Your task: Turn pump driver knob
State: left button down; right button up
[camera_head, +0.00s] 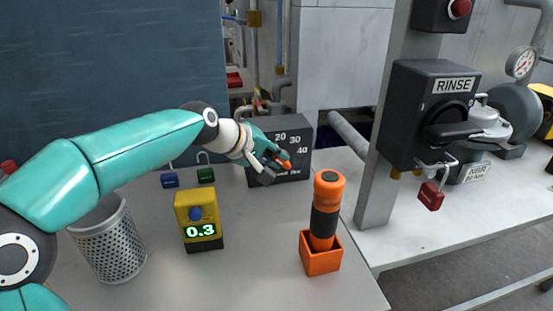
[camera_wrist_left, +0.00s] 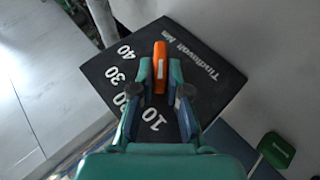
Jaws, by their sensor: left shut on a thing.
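The dark box (camera_head: 297,128) stands at the back of the bench and carries a white scale with 20, 30 and 40 readable. Its orange knob (camera_head: 287,164) is a narrow bar, mostly covered by my left gripper (camera_head: 277,167) in the head view. In the left wrist view the knob (camera_wrist_left: 160,62) shows between the two fingers of the gripper (camera_wrist_left: 160,78), which are shut on its sides. The box face (camera_wrist_left: 215,82) there shows 10, 30 and 40, with 20 partly covered by a finger. My right gripper is in neither view.
A yellow meter (camera_head: 198,228) reading 0.3 and an orange-black tool (camera_head: 325,205) in an orange holder (camera_head: 321,262) stand in front. A perforated bin (camera_head: 108,247) is at left. A grey post (camera_head: 382,150) with a RINSE switch box (camera_head: 425,105) stands right.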

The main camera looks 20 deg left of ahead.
pick_arm(q)
jog(key=c, duration=1.2)
grip_release()
jog(key=shift+o, duration=0.2)
jog(key=shift+a, duration=0.1)
jog(key=v, duration=1.2)
jog(key=shift+f, duration=0.1)
